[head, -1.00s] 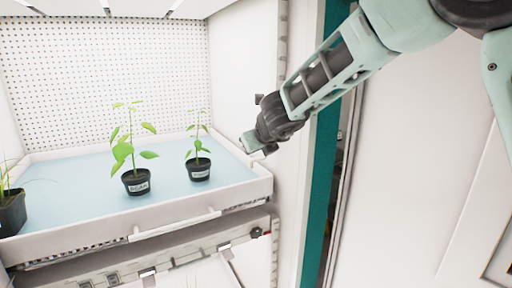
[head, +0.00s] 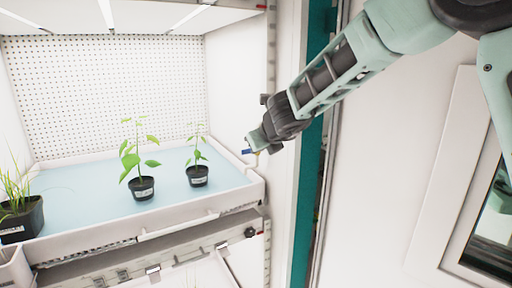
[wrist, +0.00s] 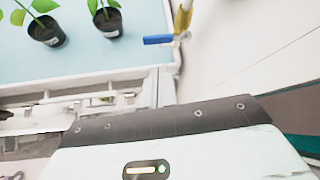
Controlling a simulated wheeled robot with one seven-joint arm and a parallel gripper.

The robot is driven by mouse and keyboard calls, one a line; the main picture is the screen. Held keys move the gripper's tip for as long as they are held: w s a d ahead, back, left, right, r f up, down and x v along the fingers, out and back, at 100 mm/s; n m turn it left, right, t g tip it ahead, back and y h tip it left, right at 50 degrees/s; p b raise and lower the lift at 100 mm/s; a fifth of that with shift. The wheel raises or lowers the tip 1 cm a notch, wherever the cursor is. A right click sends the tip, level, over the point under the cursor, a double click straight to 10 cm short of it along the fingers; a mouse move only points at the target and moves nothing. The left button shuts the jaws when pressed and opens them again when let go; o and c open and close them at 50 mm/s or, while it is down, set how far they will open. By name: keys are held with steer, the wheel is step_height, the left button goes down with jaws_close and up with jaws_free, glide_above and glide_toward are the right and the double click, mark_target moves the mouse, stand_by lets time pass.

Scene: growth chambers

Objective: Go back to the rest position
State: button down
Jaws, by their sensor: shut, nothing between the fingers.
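My gripper (head: 256,141) shows in the head view at the end of my raised arm, in front of the chamber's right wall and near the tray's right rear corner in the picture. It is shut with nothing held. In the wrist view, the pale body of my wrist fills the bottom and the fingertips cannot be made out. A blue lever (wrist: 158,40) on a yellow pipe fitting (wrist: 183,20) lies ahead of it, apart from the wrist body. In the head view the blue lever (head: 248,152) shows just below my gripper, partly hidden.
A white-rimmed tray (head: 190,222) with a pale blue floor holds two potted leafy plants (head: 142,188) (head: 197,176) and a grassy pot (head: 22,218) at left. A teal post (head: 305,200) stands right of the chamber. A framed window (head: 490,215) is at far right.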

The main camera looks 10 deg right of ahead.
steer(key=shift+s+d+r, duration=0.2)
steer(key=shift+s+r, duration=0.05)
steer(key=shift+s, duration=0.2)
steer(key=s+a+f+n+g+y+b, duration=0.2)
steer(key=s+a+f+n+b, duration=0.25)
steer(key=s+a+n, duration=0.35)
steer(key=s+a+f+n+g+y+b, duration=0.25)
steer(key=s+a+f+n, duration=0.3)
steer(key=s+n, duration=0.55)
steer(key=s+d+f+n+g+h+b, duration=0.1)
steer(key=s+d+f+n+g+b, duration=0.1)
steer(key=s+f+n, duration=0.3)
steer(key=s+d+f+n+g+h+b, duration=0.2)
steer(key=s+d+f+n+b, duration=0.1)
steer(key=s+n, duration=0.5)
steer(key=s+d+f+n+g+h+b, duration=0.2)
steer(key=s+f+n, duration=0.5)
steer(key=s, duration=0.4)
steer(key=shift+s+d+f+b, duration=0.25)
steer(key=shift+s+d+b, duration=0.1)
steer(key=shift+d+b, duration=0.5)
steer(key=shift+d, duration=0.1)
